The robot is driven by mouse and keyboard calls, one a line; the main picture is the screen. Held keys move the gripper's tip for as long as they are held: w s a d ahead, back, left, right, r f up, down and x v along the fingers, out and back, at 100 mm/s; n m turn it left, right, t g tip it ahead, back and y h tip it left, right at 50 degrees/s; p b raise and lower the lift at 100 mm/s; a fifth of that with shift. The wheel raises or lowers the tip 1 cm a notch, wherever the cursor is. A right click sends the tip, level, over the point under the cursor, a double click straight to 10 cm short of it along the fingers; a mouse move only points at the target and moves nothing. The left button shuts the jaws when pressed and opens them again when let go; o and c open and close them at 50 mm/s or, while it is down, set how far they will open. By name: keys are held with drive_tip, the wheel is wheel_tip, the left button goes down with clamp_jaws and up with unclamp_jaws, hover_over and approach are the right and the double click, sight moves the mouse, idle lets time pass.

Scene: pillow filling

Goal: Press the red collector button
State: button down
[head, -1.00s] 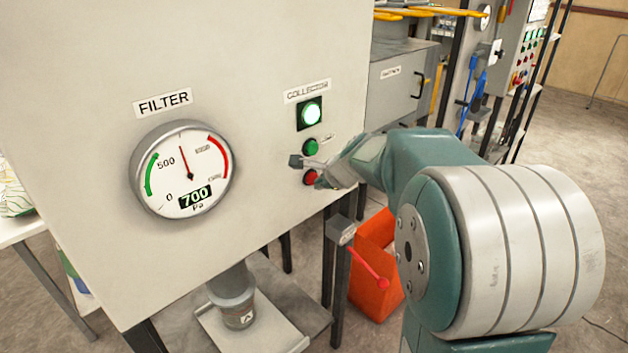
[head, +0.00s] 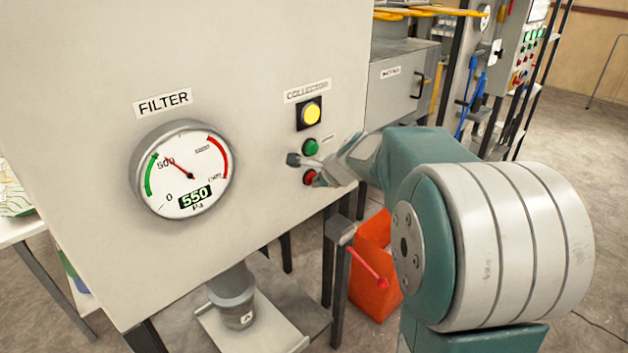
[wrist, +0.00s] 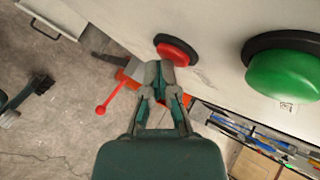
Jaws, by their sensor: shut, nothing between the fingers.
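The red collector button (head: 310,178) is on the grey panel, below the green button (head: 311,147). A lamp (head: 311,114) above them, under the COLLECTOR label (head: 307,91), glows yellow. My gripper (head: 303,170) is at the panel by the red button and partly covers it. In the wrist view my gripper (wrist: 160,75) is shut and empty, with its tips in front of the lower edge of the red button (wrist: 176,49). The green button (wrist: 283,75) is to the right there. I cannot tell whether the tips touch the red button.
The FILTER gauge (head: 183,170) on the panel's left reads 550 Pa. A red-knobbed lever (head: 378,282) and an orange bin (head: 373,262) are below my arm. A pipe (head: 232,290) hangs under the panel. Open floor (head: 560,200) is at the right.

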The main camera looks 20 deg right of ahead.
drive_tip(key=shift+s+d, duration=0.25)
drive_tip(key=shift+s, duration=0.65)
drive_tip(key=s, duration=0.1)
drive_tip(key=s+d, duration=0.1)
drive_tip(key=s, duration=0.2)
drive_tip(key=shift+s+d, duration=0.35)
idle(0.5)
drive_tip(key=s+a+r+n+g, duration=0.2)
drive_tip(key=s+a+r+n, duration=0.1)
drive_tip(key=s+a+n, duration=0.95)
drive_tip(key=s+a+f+n+g+h, duration=0.1)
drive_tip(key=s+a+f+n, duration=0.1)
drive_tip(key=s+n, duration=0.7)
drive_tip(key=shift+s+a, duration=0.2)
drive_tip(key=shift+s, duration=0.75)
